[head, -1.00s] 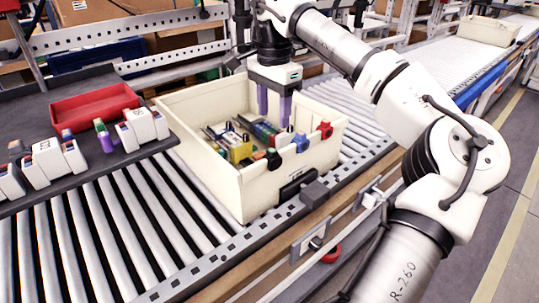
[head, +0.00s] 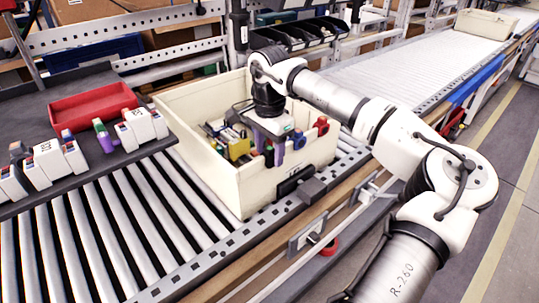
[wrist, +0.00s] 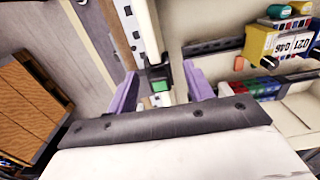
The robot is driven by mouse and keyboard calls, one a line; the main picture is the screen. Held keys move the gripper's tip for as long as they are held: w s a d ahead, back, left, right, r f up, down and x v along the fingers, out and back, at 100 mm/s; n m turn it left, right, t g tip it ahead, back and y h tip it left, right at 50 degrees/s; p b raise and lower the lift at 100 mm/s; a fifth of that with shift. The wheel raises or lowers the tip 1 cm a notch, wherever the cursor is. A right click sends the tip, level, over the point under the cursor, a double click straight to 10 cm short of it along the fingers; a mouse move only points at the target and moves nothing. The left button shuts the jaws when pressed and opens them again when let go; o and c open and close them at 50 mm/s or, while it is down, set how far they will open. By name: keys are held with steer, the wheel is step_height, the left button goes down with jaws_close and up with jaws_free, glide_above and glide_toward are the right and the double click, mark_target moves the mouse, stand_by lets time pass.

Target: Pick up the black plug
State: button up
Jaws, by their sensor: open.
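The black plug (wrist: 157,74), with a green patch on it, sits at the crate's rim in the wrist view. My gripper (wrist: 162,83) is open, with one purple finger on either side of the plug; I cannot tell whether they touch it. In the head view my gripper (head: 273,154) is low at the front rim of the cream crate (head: 226,188) and largely hides the black plug. A blue plug (head: 298,141) and a red plug (head: 321,125) sit along the same rim, to the right.
Yellow and other coloured parts (head: 236,146) lie inside the crate. The crate stands on a roller conveyor (head: 110,225). A dark shelf at left holds a red tray (head: 93,107) and several white devices (head: 142,125).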

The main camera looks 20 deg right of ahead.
mark_target(269, 148)
jaws_close()
stand_by(0.4)
step_height(269, 148, up, 20)
steer(key=shift+b, duration=0.35)
